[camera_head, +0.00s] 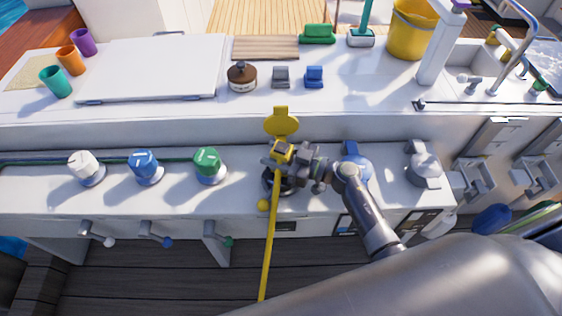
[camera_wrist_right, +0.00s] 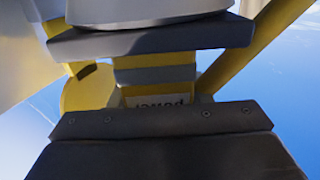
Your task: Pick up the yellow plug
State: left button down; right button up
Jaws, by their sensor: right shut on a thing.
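My right gripper (camera_head: 288,157) is shut on the yellow plug (camera_head: 279,147) above the counter ledge. A yellow cable (camera_head: 269,240) runs down from the plug past the ledge's front edge. In the right wrist view the plug (camera_wrist_right: 152,76) sits between the two dark jaws (camera_wrist_right: 158,72), its yellow and grey body bearing partly hidden dark lettering. A round yellow cap (camera_head: 281,122) stands open behind the gripper. A dark socket (camera_head: 279,185) is below the plug, partly hidden by gripper and cable; I cannot tell whether they touch. My left gripper is not in view.
White (camera_head: 85,166), blue (camera_head: 145,165) and green (camera_head: 208,163) knobs stand left on the ledge. A blue-capped fitting (camera_head: 354,160) is close behind my right arm, with a grey one (camera_head: 424,166) farther right. A brown jar (camera_head: 242,78) is on the upper counter.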

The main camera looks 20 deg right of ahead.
notch_tip(320, 180, up, 10)
jog(key=p, duration=0.4)
jog(key=shift+r, duration=0.2)
notch_tip(320, 180, up, 7)
jog(key=p, duration=0.9)
jog(key=shift+p, duration=0.3)
jog(key=shift+r, duration=0.1)
dwell(0.4)
